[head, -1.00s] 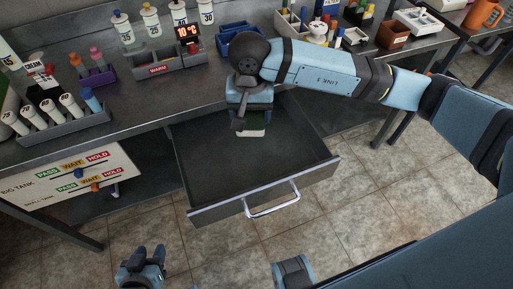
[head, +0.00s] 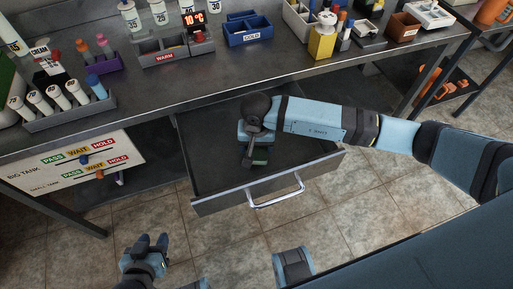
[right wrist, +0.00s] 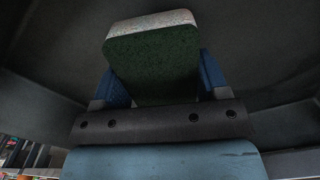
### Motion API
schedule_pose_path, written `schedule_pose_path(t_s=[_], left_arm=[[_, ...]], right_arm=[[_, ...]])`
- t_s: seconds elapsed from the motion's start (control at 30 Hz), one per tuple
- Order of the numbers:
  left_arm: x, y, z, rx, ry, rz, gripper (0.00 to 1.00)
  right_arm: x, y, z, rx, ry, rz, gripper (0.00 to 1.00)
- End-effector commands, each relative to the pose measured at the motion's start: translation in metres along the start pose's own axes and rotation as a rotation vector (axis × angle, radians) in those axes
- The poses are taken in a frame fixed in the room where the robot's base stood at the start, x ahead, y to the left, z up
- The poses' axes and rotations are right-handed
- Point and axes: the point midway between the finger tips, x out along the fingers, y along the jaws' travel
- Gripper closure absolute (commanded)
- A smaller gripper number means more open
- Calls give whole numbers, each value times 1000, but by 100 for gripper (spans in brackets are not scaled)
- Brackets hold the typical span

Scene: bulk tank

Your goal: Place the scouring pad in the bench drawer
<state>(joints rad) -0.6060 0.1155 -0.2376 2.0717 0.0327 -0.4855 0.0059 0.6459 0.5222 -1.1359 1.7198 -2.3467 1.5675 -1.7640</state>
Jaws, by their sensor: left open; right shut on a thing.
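The bench drawer (head: 222,202) is pulled open under the steel bench, and its visible floor is dark and bare. My right gripper (head: 257,149) is over the inside of the drawer, shut on the scouring pad (head: 260,156). In the right wrist view the pad (right wrist: 152,68) shows a dark green face and a pale speckled edge, between the blue fingers. The drawer's grey inside surrounds it there; I cannot tell if the pad touches the floor. My left gripper (head: 152,243) is open and empty, low in front of the drawer.
The bench top carries a grey WARM tray (head: 178,52), a blue COLD bin (head: 248,33), a bottle rack (head: 72,112) and a yellow bottle (head: 322,40). A sign panel (head: 80,165) is left of the drawer. The drawer handle (head: 275,192) sticks out in front.

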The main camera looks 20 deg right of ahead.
Motion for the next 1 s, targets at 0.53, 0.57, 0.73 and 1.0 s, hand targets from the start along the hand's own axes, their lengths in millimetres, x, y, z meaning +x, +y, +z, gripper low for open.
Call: schedule_pose_path(t_s=[0.53, 0.57, 0.73, 1.0], left_arm=[[1, -2, 3, 14, 0, 1, 57], [0, -3, 3, 16, -1, 1, 57], [0, -4, 3, 20, 0, 1, 57], [-2, -2, -1, 11, 0, 1, 57]], right_arm=[[19, 0, 0, -1, 1, 0, 23], [19, 0, 0, -1, 1, 0, 16], [19, 0, 0, -1, 1, 0, 7], [11, 0, 0, -1, 1, 0, 7]])
